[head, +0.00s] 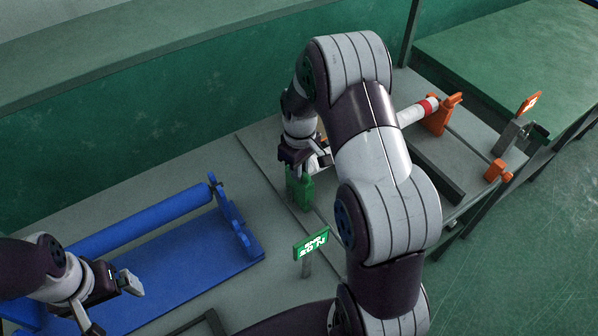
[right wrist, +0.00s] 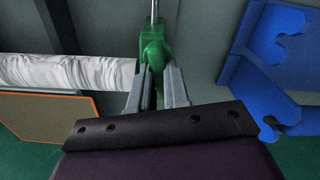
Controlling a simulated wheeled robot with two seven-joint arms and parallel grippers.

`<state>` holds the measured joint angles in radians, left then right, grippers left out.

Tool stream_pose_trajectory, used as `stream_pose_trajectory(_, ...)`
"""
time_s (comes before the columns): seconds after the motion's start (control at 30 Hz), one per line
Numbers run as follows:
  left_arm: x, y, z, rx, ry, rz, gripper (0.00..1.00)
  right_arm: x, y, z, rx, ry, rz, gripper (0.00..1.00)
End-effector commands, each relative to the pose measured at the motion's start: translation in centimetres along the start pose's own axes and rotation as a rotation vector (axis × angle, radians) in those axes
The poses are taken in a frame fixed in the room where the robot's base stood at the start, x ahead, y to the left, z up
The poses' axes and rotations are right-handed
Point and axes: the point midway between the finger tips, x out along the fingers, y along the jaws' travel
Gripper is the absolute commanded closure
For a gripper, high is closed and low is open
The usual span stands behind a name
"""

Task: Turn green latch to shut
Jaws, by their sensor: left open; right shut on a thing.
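The green latch (head: 300,189) stands on the grey bench near the middle of the head view, partly covered by my right arm. In the right wrist view the green latch (right wrist: 154,55) rises between the two fingers. My right gripper (right wrist: 158,88) is shut on it, one finger on each side. How far the latch is turned is hard to tell. My left gripper (head: 112,297) is open and empty over the blue stand at the lower left.
A blue stand (head: 190,258) with a blue roller (head: 145,218) lies at left. A green sign (head: 311,243) stands in front of the latch. Orange brackets (head: 438,115) and a red-banded white roller (head: 414,112) are at right. A green wall runs behind the bench.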

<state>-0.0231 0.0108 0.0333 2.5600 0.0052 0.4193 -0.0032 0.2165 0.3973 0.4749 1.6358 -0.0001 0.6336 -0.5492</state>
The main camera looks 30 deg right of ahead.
Motion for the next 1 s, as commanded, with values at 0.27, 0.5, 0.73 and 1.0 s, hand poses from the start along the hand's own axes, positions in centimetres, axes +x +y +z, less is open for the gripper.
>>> stream_pose_trajectory(0.27,-0.6,0.0,-0.1,0.0,0.0,0.0,0.0,0.1,0.2,0.1,0.202,-0.001,0.0,0.58)
stream_pose_trajectory(0.5,-0.6,0.0,-0.1,0.0,0.0,0.0,0.0,0.0,0.2,0.1,0.199,-0.001,0.0,0.58)
stream_pose_trajectory(0.73,-2.4,0.0,-0.3,0.0,0.0,0.0,0.0,-2.0,0.2,0.0,0.198,0.0,0.0,0.58)
stream_pose_trajectory(1.0,-5.7,0.0,-0.7,0.0,0.0,0.0,0.0,-5.8,0.2,0.0,0.197,0.0,0.0,0.58)
